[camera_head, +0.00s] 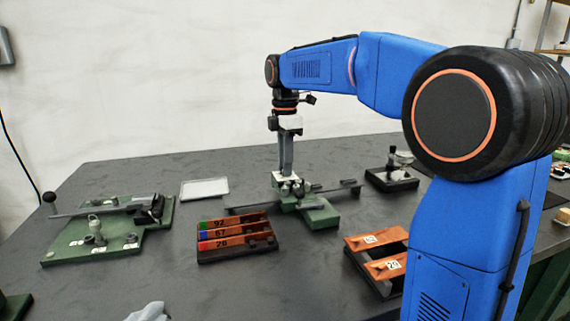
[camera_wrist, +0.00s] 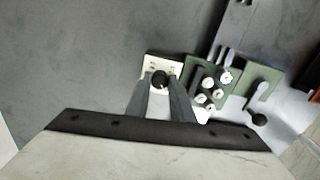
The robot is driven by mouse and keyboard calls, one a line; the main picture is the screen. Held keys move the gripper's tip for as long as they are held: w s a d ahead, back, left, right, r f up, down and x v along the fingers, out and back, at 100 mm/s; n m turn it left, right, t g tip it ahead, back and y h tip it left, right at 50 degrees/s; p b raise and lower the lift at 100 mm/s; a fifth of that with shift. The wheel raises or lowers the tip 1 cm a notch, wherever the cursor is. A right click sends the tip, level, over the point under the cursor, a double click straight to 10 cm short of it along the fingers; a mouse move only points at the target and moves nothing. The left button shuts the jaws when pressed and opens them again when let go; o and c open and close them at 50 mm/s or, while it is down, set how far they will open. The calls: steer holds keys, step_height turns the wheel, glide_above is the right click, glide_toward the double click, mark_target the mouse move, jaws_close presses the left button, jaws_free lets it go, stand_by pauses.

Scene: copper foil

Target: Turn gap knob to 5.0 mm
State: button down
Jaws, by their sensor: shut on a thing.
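The gap knob (camera_wrist: 160,79) is a small round black knob in front of a pale plate (camera_wrist: 150,66) with dark marks, seen in the wrist view. My gripper (camera_wrist: 162,88) points down with one finger on each side of the knob and is shut on it. In the head view my gripper (camera_head: 286,172) is at the pale top part of a green-based device (camera_head: 318,216) in the middle of the table. The knob is hidden there by the fingers. The marks on the plate are too small to read.
A long dark bar (camera_head: 340,189) runs across the device. Beside it in the wrist view are several pale round knobs (camera_wrist: 217,83). A rack (camera_head: 235,254) with numbered orange strips stands front left, an orange-topped rack (camera_head: 368,241) right. A green-based lever tool (camera_head: 150,235) stands far left.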

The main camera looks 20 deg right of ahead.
steer(key=shift+n, duration=0.4)
steer(key=c, duration=1.5)
jaws_free()
steer(key=shift+c, duration=0.2)
step_height(320, 180, up, 17)
steer(key=shift+r, duration=0.2)
